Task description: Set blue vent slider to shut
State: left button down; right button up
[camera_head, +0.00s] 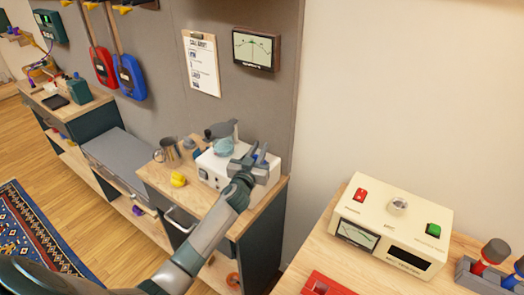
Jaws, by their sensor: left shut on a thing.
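The white box (208,165) stands on the wooden-topped cabinet against the wall. My left arm reaches up from the bottom of the view to the right end of this box. My left gripper (258,158) is shut on a small blue part, which I take for the blue vent slider (263,149). The fingers cover most of it, so its position along its track is hidden. My right gripper is not in view.
A grey and teal item (222,138) sits on the white box. A metal mug (167,152) and a yellow object (178,180) are to its left. At right, a cream amplifier unit (395,225) and a red tray (325,285) are on another table.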

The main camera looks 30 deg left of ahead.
pick_arm(q)
jog(key=a, duration=0.4)
jog(key=shift+w+a, duration=0.15)
jog(key=shift+w, duration=0.1)
jog(key=shift+r, duration=0.15)
jog(key=c, duration=1.6)
grip_release()
jog(key=shift+a, duration=0.15)
jog(key=shift+s, duration=0.1)
jog(key=shift+s+d+f, duration=0.2)
jog(key=s+d+b, duration=0.1)
jog(key=s, duration=0.4)
jog(key=s+b, duration=0.2)
jog(key=s, duration=0.4)
jog(key=s+d+b, duration=0.1)
jog(key=s, duration=0.4)
jog(key=shift+s+d, duration=0.25)
jog(key=shift+d, duration=0.1)
